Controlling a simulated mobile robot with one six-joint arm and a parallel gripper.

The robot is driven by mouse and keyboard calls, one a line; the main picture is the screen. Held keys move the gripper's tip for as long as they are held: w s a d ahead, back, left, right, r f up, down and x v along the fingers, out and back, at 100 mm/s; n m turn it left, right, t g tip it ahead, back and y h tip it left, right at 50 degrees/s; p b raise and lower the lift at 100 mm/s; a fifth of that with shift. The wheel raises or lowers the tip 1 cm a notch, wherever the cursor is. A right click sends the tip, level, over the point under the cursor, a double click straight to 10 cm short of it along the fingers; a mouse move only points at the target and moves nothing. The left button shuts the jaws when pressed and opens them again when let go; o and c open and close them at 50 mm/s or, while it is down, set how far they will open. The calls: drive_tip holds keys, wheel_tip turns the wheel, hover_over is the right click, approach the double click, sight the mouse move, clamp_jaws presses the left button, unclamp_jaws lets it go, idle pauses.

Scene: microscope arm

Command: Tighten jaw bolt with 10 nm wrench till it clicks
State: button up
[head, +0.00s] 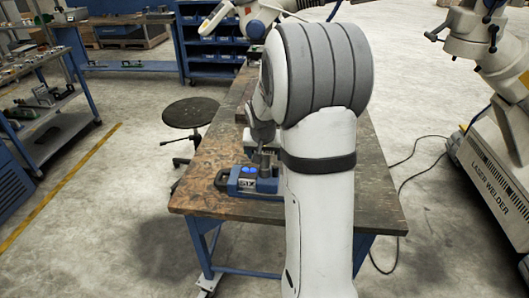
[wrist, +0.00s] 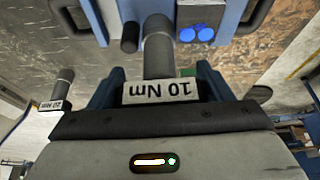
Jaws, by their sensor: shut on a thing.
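The wrench labelled 10 Nm (wrist: 158,92) is between my gripper's blue fingers (wrist: 160,88) in the wrist view; its label appears upside down. Its grey round shaft (wrist: 157,45) extends toward a blue device (wrist: 232,20) with two bright blue spots. In the head view, the blue device (head: 243,183) sits on the wooden bench, and my gripper is largely hidden behind my white arm. My gripper is shut on the wrench. I cannot make out the jaw bolt or whether the wrench touches it.
A second grey tool with a white label (wrist: 51,105) shows at the left of the wrist view; its number is unclear. The wooden bench (head: 205,190) has bare room left of the device. A round stool (head: 190,112) stands left of the bench, and a laser welder (head: 500,165) at right.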

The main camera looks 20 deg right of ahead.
drive_tip(key=shift+r, duration=0.15)
drive_tip(key=shift+r+p, duration=1.95)
drive_tip(key=shift+r, duration=1)
